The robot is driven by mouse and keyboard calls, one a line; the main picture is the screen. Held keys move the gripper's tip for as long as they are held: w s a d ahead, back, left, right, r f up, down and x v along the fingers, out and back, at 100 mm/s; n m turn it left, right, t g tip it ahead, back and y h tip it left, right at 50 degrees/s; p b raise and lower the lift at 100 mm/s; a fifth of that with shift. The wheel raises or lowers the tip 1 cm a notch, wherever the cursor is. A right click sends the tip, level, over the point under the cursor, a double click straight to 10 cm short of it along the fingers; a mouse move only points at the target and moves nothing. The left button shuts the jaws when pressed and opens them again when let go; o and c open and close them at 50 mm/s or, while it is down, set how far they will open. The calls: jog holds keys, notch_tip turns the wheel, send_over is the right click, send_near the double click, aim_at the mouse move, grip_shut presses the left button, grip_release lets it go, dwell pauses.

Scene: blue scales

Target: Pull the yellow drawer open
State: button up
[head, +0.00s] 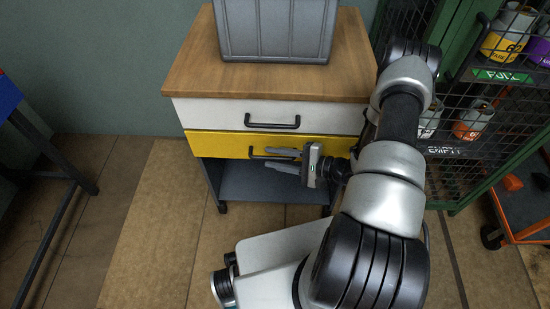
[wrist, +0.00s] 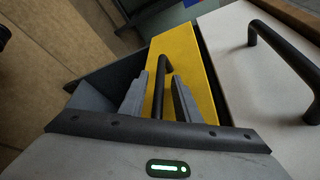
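The yellow drawer (head: 222,144) sits below a white drawer in a wood-topped cabinet. Its front looks about flush with the white one. It also shows in the wrist view (wrist: 184,50). Its black bar handle (head: 256,152) is partly hidden by my gripper in the head view. My gripper (head: 272,160) is at the handle, coming from the right. In the wrist view, the two grey fingers of my gripper (wrist: 158,97) stand apart on either side of the handle (wrist: 161,75), with a gap showing on both sides.
The white drawer (head: 220,112) has its own black handle (head: 272,122). A grey case (head: 275,30) stands on the wooden top (head: 190,75). An open dark shelf (head: 240,185) lies below. A green mesh cage with gas bottles (head: 472,122) stands close on the right.

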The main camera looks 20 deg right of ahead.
grip_shut()
jog(key=s+a+p, duration=0.1)
jog(key=s+a, duration=0.2)
jog(key=s, duration=0.8)
jog(key=s+a+p, duration=0.1)
jog(key=s+a, duration=0.3)
jog(key=s, duration=0.8)
jog(key=shift+a, duration=0.25)
jog(key=shift+s, duration=0.1)
grip_release()
jog(key=shift+d, duration=0.1)
jog(key=p+v, duration=0.2)
jog(key=v, duration=1.5)
